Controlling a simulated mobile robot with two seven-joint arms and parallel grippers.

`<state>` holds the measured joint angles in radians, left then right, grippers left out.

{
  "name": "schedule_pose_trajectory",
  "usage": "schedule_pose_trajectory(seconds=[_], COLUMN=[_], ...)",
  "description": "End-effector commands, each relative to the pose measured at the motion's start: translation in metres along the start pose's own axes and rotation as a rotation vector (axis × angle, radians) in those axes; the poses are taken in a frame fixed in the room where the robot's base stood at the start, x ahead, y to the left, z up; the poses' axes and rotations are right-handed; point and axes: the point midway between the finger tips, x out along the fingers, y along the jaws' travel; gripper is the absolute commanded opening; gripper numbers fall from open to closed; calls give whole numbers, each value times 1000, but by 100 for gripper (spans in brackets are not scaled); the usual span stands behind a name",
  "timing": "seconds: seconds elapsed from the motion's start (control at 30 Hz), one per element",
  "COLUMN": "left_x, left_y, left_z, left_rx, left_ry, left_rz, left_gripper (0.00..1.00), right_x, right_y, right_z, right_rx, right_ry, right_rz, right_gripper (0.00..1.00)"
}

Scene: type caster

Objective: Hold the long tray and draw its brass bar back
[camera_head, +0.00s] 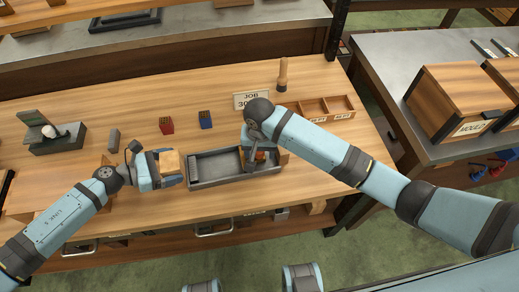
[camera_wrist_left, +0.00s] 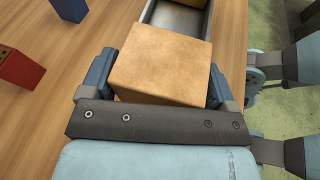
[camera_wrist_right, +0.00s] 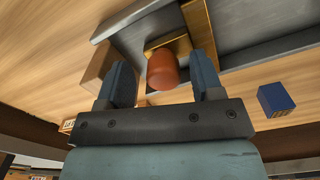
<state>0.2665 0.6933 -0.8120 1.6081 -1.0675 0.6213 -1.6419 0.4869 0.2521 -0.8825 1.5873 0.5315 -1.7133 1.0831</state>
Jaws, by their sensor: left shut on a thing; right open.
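The long grey tray (camera_head: 220,180) lies on the wooden bench, with a wooden block at each end. My left gripper (camera_head: 170,167) is shut on the left end block (camera_wrist_left: 160,62), one finger on each side of it. The brass bar (camera_wrist_right: 198,28) crosses the tray near its right end and carries an orange-red knob (camera_wrist_right: 162,70). The knob also shows in the head view (camera_head: 261,155), partly hidden by my right gripper. My right gripper (camera_wrist_right: 163,82) is open, with the knob between its fingers and gaps on both sides.
Behind the tray stand a red block (camera_head: 166,126), a blue block (camera_head: 205,120) and a job card (camera_head: 252,100). A wooden compartment box (camera_head: 325,108) is at the back right. A grey fixture (camera_head: 57,137) stands at the left. The bench's front edge is close to the tray.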

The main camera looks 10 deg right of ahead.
Motion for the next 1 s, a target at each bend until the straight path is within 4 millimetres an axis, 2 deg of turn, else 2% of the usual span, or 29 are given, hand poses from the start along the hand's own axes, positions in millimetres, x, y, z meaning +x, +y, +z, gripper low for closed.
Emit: schedule_pose_trajectory(seconds=[0.17,0.4,0.6,0.8,1.0], left_x=[1,1,1,2,2], left_y=[0,-1,-2,-2,-2], left_z=[0,0,0,0,0], left_rx=[2,2,1,1,1], left_ry=[0,-1,-1,-1,-1], left_rz=[0,-2,-3,-3,-4], left_gripper=[57,57,57,57,57], right_x=[-16,-67,-103,-118,-120], right_y=[-1,-1,-1,0,0], right_z=[0,0,0,0,0], right_rx=[-1,-1,0,-1,0], right_ry=[2,3,3,0,0], right_rz=[-2,-4,-3,0,0], right_gripper=[60,60,60,60,60])
